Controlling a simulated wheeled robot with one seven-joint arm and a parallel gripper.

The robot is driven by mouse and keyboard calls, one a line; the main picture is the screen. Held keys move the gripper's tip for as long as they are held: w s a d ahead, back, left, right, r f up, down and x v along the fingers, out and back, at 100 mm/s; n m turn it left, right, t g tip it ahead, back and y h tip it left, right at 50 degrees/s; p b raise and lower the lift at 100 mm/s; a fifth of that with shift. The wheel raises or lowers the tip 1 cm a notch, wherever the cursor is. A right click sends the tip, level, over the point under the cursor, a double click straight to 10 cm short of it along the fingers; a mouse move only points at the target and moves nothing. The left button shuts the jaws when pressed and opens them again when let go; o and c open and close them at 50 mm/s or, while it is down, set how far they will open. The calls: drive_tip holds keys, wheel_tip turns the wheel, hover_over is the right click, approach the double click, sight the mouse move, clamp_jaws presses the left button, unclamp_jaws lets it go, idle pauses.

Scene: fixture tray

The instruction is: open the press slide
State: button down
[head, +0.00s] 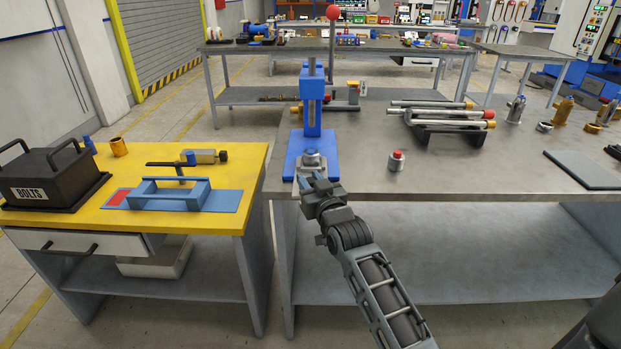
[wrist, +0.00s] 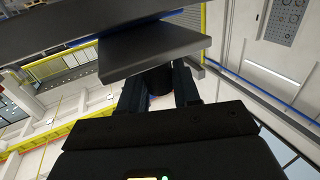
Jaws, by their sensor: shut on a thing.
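The press (head: 312,105) is blue, with an upright column, a lever with a red ball on top, and a blue base at the table's front edge. A round metal piece (head: 312,160) sits on the base. My gripper (head: 310,182) is at the front of the base, at the table edge, and hides most of the slide's front. In the wrist view my gripper (wrist: 160,88) is shut on a dark rounded handle (wrist: 159,80) under a flat grey plate, the press slide (wrist: 155,48). How far the slide sticks out is hard to tell.
A metal cylinder with a red top (head: 396,161) stands right of the press. A rack of rods (head: 440,118) lies farther back. On the left, a yellow table (head: 215,205) holds a blue fixture (head: 170,194) and a black BOLTS box (head: 45,175). A gap separates the tables.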

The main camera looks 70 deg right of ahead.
drive_tip(key=c, duration=0.9)
unclamp_jaws()
drive_tip(key=b+v, duration=0.1)
drive_tip(key=v, duration=0.6)
drive_tip(key=shift+s+a, duration=0.3)
